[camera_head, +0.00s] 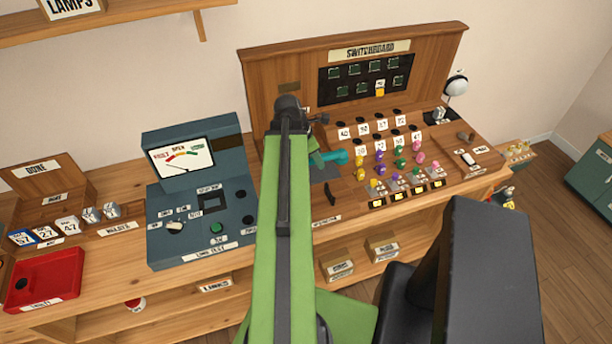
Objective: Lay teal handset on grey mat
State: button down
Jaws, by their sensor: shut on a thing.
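The teal handset (331,158) shows just right of my green arm, above the desk of the wooden switchboard. Its left part is hidden behind my arm. My gripper (313,142) is mostly hidden behind the arm and its dark wrist joint; it is shut on the teal handset. The grey mat (324,174) shows as a dark grey patch just below the handset in the picture. Much of it is covered by the arm and handset, and I cannot tell whether the handset touches it.
A switchboard panel (352,62) stands behind. Several coloured plugs (400,163) stand right of the handset. A blue-grey meter box (195,195) is left of the arm. A red tray (44,280) lies far left. A white round object (456,84) hangs at the panel's right side.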

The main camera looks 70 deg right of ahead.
jog(key=w, duration=0.1)
jog(key=w+f+b, duration=0.1)
jog(key=w+f, duration=0.1)
jog(key=shift+w+d+f, duration=0.15)
jog(key=shift+w+f, duration=0.1)
jog(key=shift+w, duration=0.4)
notch_tip(320, 180, down, 4)
jog(key=b, duration=0.4)
jog(key=shift+f+b, duration=0.2)
jog(key=shift+b, duration=0.15)
jog(key=shift+r, duration=0.2)
jog(key=shift+f, duration=0.15)
jog(key=c, duration=1.1)
grip_release()
